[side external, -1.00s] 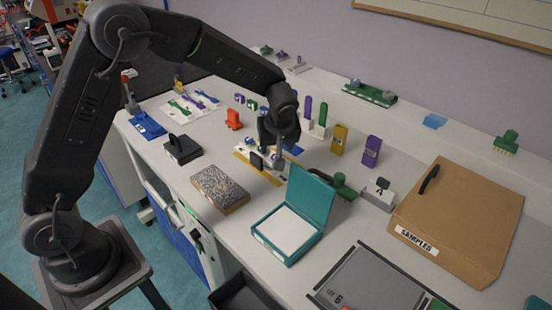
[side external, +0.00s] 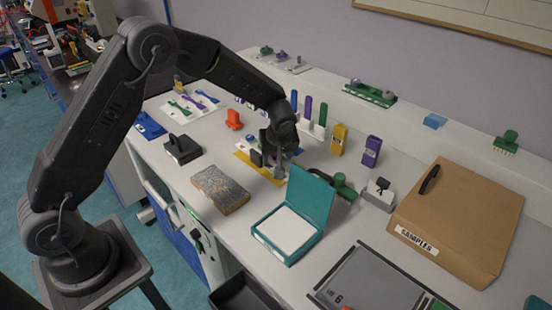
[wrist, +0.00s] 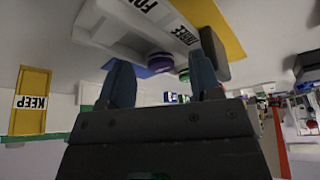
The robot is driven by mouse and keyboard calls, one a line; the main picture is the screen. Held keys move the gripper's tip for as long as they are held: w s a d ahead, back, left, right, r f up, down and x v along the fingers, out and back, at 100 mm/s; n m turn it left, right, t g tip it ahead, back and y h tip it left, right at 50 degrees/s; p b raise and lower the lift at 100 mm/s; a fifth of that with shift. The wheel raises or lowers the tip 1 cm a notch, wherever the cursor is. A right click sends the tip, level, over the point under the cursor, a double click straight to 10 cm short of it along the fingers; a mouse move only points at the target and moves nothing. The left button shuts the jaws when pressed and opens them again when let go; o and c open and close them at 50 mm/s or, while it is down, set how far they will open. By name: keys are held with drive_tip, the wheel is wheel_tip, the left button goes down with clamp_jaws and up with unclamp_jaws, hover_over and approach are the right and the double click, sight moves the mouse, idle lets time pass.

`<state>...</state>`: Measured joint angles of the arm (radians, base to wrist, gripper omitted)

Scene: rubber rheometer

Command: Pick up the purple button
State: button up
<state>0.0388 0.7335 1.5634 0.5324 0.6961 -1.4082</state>
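In the wrist view the purple button (wrist: 160,63) is a small round piece at the edge of a white labelled tray (wrist: 112,24). It lies in the gap between the two dark fingers of my gripper (wrist: 160,72), seemingly beyond their tips; I see no contact. A green button (wrist: 183,75) is close to its right. My gripper is open and empty. In the side view my gripper (side external: 272,158) is low over the yellow mat (side external: 244,159), and it hides the tray area, so I cannot make out the purple button there.
A teal open box (side external: 310,196) and a speckled block (side external: 220,188) stand in front of my gripper. Yellow (side external: 338,140) and purple (side external: 371,151) upright blocks stand to the right. A black-handled block (side external: 182,149) is at the left, and a cardboard samples case (side external: 465,215) at the far right.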

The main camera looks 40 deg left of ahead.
drive_tip(key=shift+s+f, duration=0.25)
drive_tip(key=shift+f, duration=0.15)
drive_tip(key=c, duration=0.8)
drive_tip(key=shift+r, duration=0.1)
drive_tip(key=shift+w+r, duration=0.1)
drive_tip(key=shift+r, duration=0.15)
clamp_jaws()
wheel_tip(320, 180, up, 4)
drive_tip(key=shift+a, duration=0.15)
drive_tip(key=s+a+r, duration=0.5)
drive_tip(key=a+r, duration=0.1)
drive_tip(key=a, duration=0.4)
drive_tip(key=shift+s+r, duration=0.35)
drive_tip(key=o, duration=1.4)
unclamp_jaws()
drive_tip(key=shift+d, duration=0.1)
